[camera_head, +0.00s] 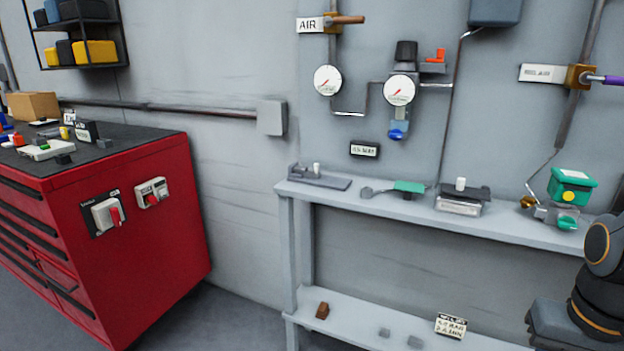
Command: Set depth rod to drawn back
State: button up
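No part is clearly labelled as the depth rod, so I cannot tell which piece it is. Candidates on the grey bench (375,208) are a flat dark grey fixture (325,181) with a small white knob at the left, and a dark slide block on a pale base (458,207) with a white knob at the middle right. Between them lies a green-handled tool (408,187) with a grey shaft pointing left. A green-topped actuator (571,186) with a yellow dot stands at the right end. Part of my dark arm shows at the right edge. My gripper is not in view.
A red tool cabinet (130,250) with switches stands at left, small items on top. Gauges, a regulator (404,75) and pipes are on the wall above the bench.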

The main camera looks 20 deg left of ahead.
aim_at(315, 174)
jog(key=z, duration=1.45)
jog(key=k, duration=1.15)
jog(key=u, duration=2)
jog(key=i, duration=1)
